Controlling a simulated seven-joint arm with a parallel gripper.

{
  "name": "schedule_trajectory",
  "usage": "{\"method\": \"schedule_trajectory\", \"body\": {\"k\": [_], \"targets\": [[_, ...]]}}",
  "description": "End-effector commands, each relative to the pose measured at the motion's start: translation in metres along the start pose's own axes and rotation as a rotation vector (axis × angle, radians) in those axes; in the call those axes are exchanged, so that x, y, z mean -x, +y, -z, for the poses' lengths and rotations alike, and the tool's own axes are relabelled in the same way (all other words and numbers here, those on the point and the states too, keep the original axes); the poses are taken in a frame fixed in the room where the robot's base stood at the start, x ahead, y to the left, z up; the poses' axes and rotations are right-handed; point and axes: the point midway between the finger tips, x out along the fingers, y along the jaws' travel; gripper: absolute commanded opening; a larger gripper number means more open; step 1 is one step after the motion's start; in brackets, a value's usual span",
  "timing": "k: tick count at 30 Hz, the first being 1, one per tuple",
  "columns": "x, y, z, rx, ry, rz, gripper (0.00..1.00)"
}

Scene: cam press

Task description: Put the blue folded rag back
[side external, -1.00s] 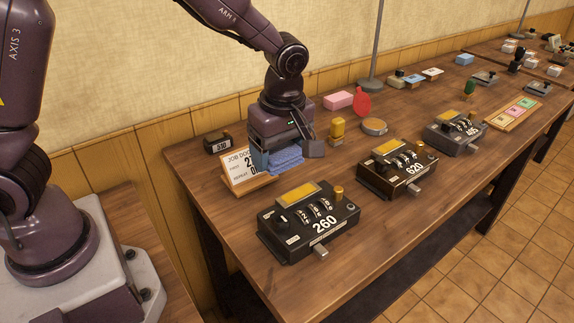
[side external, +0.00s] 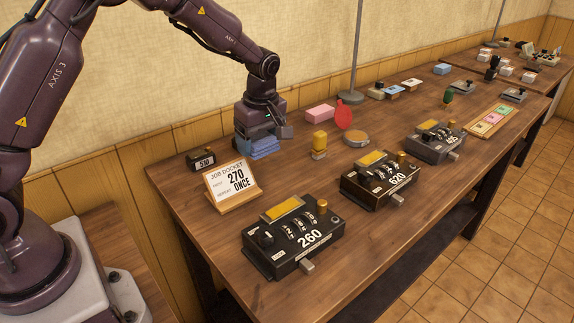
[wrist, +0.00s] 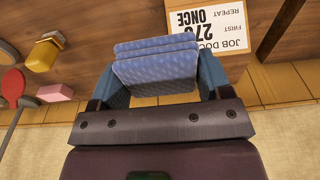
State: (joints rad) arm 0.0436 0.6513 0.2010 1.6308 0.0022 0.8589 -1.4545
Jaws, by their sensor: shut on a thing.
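The blue folded rag (side external: 258,150) is in my gripper (side external: 262,140), at the back left of the table in the side external view. In the wrist view the rag (wrist: 157,68) lies between the two blue-padded fingers of my gripper (wrist: 160,82), its folded layers facing the camera. The gripper is shut on it. The rag is low, near the table's back edge; I cannot tell whether it touches the table.
A job docket (side external: 233,185) reading 270 ONCE stands in front of the gripper, with a small black 510 counter (side external: 201,160) to the left. A yellow-topped stamp (side external: 319,144), pink block (side external: 320,113) and red disc (side external: 343,115) stand to the right. The 260 press (side external: 293,235) is nearer the front.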

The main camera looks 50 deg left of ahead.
Motion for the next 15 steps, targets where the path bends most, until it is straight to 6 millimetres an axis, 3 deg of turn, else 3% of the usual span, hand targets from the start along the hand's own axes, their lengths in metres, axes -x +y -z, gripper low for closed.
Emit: {"method": "schedule_trajectory", "body": {"k": [6,10,15], "targets": [[-0.028,0.045,0.003,0.0,0.0,0.003,0.49],[-0.052,0.063,0.004,0.0,0.0,0.003,0.49],[-0.068,0.078,0.003,0.0,0.0,0.0,0.49]]}}
